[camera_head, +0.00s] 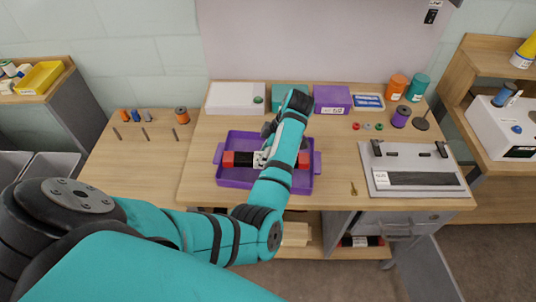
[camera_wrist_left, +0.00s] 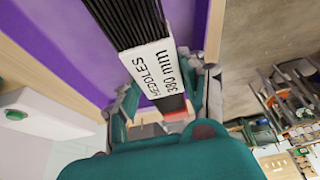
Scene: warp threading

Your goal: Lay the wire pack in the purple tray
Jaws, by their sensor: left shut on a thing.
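The wire pack (camera_head: 240,160) is a bundle of dark wires with red ends and a white label band. It lies crosswise over the purple tray (camera_head: 228,184), within its outline; I cannot tell whether it touches the floor. In the left wrist view the gripper's fingers (camera_wrist_left: 163,98) stand on both sides of the label. My right gripper is not in view.
A white box (camera_head: 230,97), a teal box (camera_head: 287,92) and a purple box (camera_head: 331,98) stand behind the tray. A grey board (camera_head: 416,188) with a dark strip lies to the right. Spools (camera_head: 398,85) stand at the back right. The table left of the tray is mostly clear.

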